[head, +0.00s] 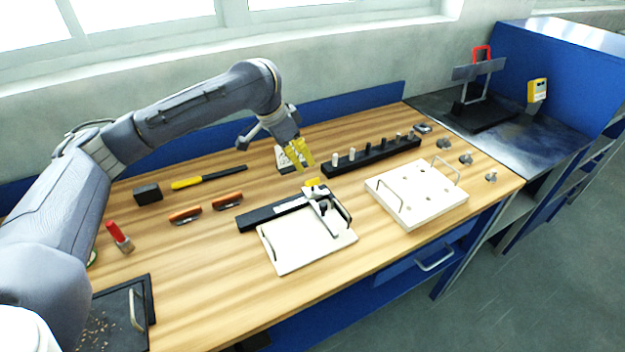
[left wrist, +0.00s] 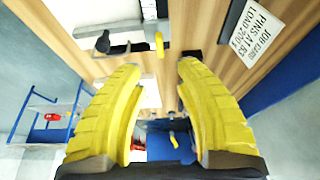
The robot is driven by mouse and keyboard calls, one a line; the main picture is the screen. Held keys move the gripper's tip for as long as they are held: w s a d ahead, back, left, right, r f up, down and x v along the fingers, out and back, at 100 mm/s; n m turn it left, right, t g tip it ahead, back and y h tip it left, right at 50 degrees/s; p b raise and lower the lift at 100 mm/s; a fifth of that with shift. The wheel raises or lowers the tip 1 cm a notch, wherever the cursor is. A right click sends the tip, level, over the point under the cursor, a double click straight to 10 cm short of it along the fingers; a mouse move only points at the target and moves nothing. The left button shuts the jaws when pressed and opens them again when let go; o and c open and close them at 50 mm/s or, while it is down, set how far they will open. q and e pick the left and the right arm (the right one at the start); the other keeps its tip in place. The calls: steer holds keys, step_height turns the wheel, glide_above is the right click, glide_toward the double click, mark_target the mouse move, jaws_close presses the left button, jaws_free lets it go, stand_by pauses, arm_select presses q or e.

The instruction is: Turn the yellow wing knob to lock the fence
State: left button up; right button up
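The yellow wing knob (head: 312,182) stands at the back of a fixture with a white plate (head: 290,250), a black rail (head: 262,217) and a grey and black clamp-like part (head: 325,205). I cannot tell which of these parts is the fence. My left gripper (head: 302,164) has yellow fingers and hangs above and slightly behind the knob, apart from it. In the left wrist view the fingers (left wrist: 160,66) are spread with nothing between them, and the knob (left wrist: 159,45) shows just beyond the gap. My right gripper is in neither view.
A black block with several pins (head: 372,157) stands right of the gripper. A white plate with holes and wire handles (head: 415,205) lies to the right. A job card (left wrist: 249,28) lies behind.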

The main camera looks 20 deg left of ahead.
mark_target(312, 179)
arm_select(q)
steer(key=x, duration=1)
jaws_close()
